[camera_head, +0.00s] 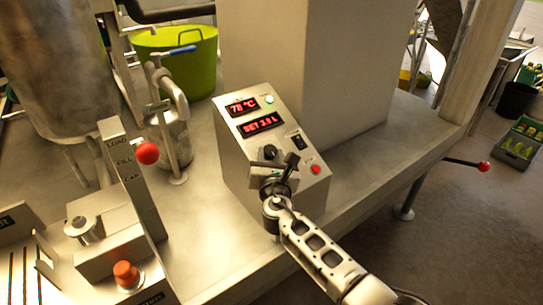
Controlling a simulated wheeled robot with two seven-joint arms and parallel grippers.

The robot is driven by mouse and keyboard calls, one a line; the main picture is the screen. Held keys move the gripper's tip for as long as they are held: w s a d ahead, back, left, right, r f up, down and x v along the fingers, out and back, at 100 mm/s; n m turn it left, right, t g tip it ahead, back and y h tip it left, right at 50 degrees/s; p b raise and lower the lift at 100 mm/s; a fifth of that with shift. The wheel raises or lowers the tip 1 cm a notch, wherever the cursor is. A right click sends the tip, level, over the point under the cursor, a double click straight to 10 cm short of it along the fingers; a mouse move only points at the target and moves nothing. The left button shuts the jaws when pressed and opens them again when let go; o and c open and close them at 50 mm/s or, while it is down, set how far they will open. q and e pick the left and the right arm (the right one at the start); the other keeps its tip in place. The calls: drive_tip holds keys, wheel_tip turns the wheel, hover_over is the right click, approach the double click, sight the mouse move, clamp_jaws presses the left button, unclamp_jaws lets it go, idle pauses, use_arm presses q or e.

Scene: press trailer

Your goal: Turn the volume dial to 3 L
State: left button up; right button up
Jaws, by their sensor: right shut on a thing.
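The control box (232,150) stands on the metal bench with its sloped panel facing me. Its upper red display (242,107) reads about 78 °C. The lower red display (262,125) reads SET 3 point something L; its last digit is too blurred to be sure. A round black dial (270,152) shows low on the panel, partly covered by my gripper. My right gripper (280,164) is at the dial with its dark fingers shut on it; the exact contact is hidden. My left gripper is not in view.
On the panel are a green light (269,99), a black switch (297,142) and a red button (316,169). A LOAD/FILL/CAP lever post with a red knob (148,153), a metal pipe fitting (175,130) and a green tub (190,65) stand left.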

idle(0.3)
drive_tip(key=o, duration=1)
drive_tip(key=shift+s, duration=0.5)
drive_tip(key=s+d, duration=0.1)
drive_tip(key=s, duration=1.4)
drive_tip(key=shift+d+r, duration=0.15)
drive_tip(key=shift+r, duration=0.2)
drive_tip(key=shift+w, duration=0.1)
